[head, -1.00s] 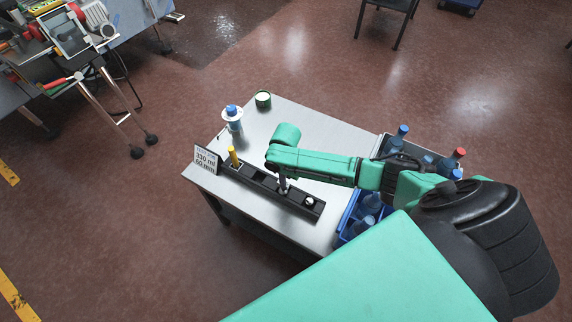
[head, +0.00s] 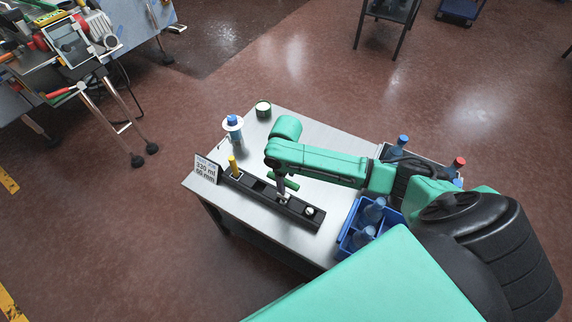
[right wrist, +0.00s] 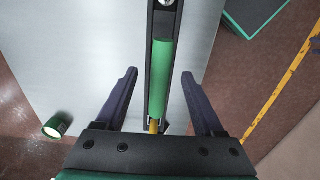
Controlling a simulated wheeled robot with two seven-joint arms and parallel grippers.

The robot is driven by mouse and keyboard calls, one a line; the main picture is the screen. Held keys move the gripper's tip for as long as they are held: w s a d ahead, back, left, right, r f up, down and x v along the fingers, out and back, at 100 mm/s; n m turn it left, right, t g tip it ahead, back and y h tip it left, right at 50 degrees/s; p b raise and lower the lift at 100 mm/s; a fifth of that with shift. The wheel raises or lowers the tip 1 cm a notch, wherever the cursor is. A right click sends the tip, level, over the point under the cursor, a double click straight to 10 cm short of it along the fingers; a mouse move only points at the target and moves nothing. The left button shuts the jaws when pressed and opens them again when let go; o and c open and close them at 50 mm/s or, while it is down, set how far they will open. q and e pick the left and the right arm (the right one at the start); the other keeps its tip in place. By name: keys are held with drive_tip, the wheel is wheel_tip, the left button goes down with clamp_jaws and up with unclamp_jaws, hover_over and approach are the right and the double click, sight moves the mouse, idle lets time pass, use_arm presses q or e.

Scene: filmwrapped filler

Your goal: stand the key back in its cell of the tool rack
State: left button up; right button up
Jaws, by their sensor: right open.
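The tool rack (head: 254,196) is a long black bar with cells on the steel table. The key shows as a green handle bar (right wrist: 161,78) running along the rack in the right wrist view. It also shows beneath my wrist in the head view (head: 292,188). Its lower part is hidden, so I cannot tell whether it stands in a cell. My right gripper (right wrist: 159,75) is open, one finger on each side of the green bar with gaps between. It is above the rack in the head view (head: 281,193). My left gripper is not in view.
A yellow-handled tool (head: 233,166) and a silver round piece (head: 309,211) are in the rack. A sign (head: 206,170) stands at its left end.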

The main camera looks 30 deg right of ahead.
wheel_tip(320, 180, up, 8)
drive_tip(key=shift+s+f, duration=0.1)
idle(0.5)
